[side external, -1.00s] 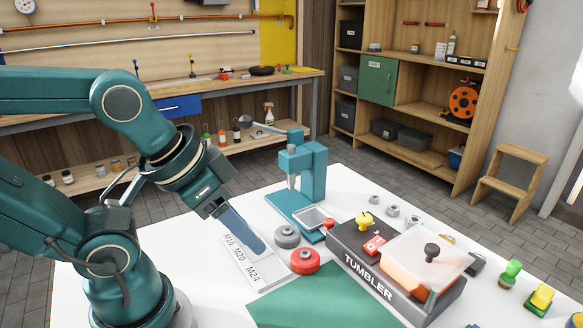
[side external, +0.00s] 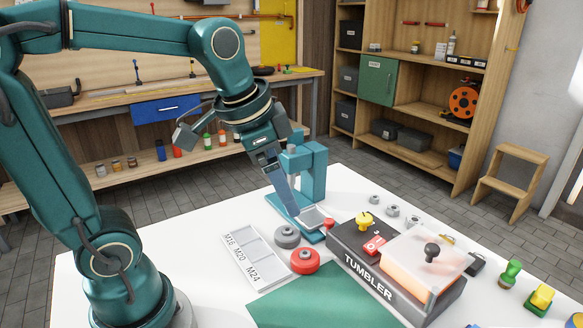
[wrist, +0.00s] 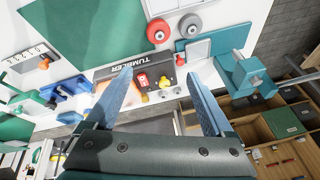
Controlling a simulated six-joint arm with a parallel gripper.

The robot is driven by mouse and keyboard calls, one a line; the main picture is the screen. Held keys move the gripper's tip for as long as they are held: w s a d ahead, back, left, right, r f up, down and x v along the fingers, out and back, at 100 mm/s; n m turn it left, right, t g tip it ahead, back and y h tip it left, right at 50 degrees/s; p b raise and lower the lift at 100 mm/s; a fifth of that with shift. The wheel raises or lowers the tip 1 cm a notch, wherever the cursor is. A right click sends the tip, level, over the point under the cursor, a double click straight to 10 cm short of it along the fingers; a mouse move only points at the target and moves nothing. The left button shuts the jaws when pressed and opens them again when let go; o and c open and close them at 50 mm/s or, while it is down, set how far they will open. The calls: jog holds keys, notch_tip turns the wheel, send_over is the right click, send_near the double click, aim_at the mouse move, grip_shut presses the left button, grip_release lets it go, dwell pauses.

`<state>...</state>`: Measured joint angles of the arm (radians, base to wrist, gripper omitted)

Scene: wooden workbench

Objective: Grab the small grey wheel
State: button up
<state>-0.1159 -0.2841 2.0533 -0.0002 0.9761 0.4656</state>
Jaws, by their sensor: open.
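The small grey wheel (side external: 287,236) lies on the white table, just behind the red wheel (side external: 305,261) and in front of the teal press. In the wrist view the grey wheel (wrist: 190,25) sits near the top, to the right of the red wheel (wrist: 159,30). My gripper (side external: 294,211) is above the table near the press, behind and above the grey wheel. In the wrist view my gripper (wrist: 161,75) has its two blue fingers spread wide with nothing held between them. The wheel lies beyond the fingertips, apart from them.
The teal press (side external: 306,172) stands close beside my gripper. The TUMBLER box (side external: 360,276) with a clear lid and yellow knob (side external: 365,219) is to the right. A tray marked M16, M20, M24 (side external: 240,257) lies left of the wheels; a green mat (side external: 315,302) is in front.

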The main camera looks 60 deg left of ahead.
jog(key=w+a+f+g, duration=0.3)
jog(key=w+a+f, duration=0.3)
jog(key=g, duration=0.2)
send_over(287, 230)
notch_tip(287, 230, down, 7)
jog(key=shift+r, duration=0.1)
jog(key=shift+f, duration=2.3)
jog(key=c, duration=1.2)
